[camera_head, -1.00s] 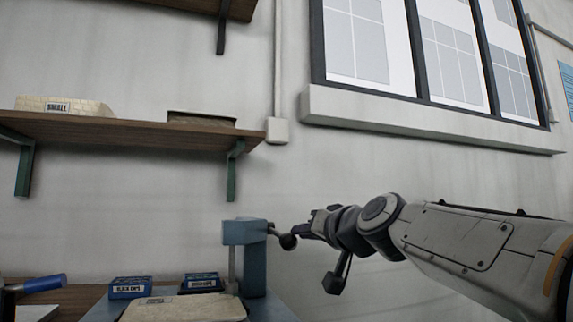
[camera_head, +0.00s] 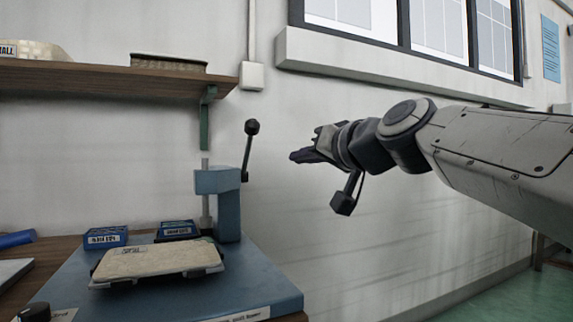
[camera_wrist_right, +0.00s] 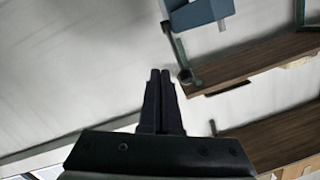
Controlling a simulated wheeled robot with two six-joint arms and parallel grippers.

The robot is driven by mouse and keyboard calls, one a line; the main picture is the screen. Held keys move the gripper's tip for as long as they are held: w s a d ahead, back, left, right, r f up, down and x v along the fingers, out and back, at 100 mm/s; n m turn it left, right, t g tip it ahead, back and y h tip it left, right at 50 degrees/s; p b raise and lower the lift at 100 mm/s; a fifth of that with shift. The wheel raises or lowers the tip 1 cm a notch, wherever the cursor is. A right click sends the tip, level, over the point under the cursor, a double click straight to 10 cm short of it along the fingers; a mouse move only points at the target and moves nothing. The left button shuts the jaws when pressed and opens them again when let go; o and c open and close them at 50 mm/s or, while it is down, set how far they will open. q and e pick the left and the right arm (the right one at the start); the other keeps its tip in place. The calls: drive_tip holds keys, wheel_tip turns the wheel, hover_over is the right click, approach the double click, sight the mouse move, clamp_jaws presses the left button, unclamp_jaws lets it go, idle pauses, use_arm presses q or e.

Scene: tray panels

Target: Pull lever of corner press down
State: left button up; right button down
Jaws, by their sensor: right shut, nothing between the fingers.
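The corner press (camera_head: 228,212) is a blue frame with a vertical metal rod, standing on a blue base at left of centre in the head view. Its lever (camera_head: 246,153) is a thin dark rod with a black ball knob, pointing up and leaning slightly right. My right gripper (camera_head: 294,156) is to the right of the lever in the picture, apart from it, shut and empty, its fingers pointing left. The right wrist view shows the shut fingers (camera_wrist_right: 160,74), the press (camera_wrist_right: 200,12) upper right and the lever (camera_wrist_right: 177,52) beside the fingertips. My left gripper is out of view.
A pale panel (camera_head: 150,262) lies on the press base (camera_head: 250,290). Two blue boxes, (camera_head: 105,237) and (camera_head: 177,230), stand behind it. A wooden shelf (camera_head: 110,80) with containers hangs above left. Bare wall surrounds my right gripper.

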drive_tip(key=v, duration=0.3)
drive_tip(key=shift+s+d+r, duration=0.15)
drive_tip(key=shift+s+r, duration=0.05)
drive_tip(key=shift+r, duration=0.1)
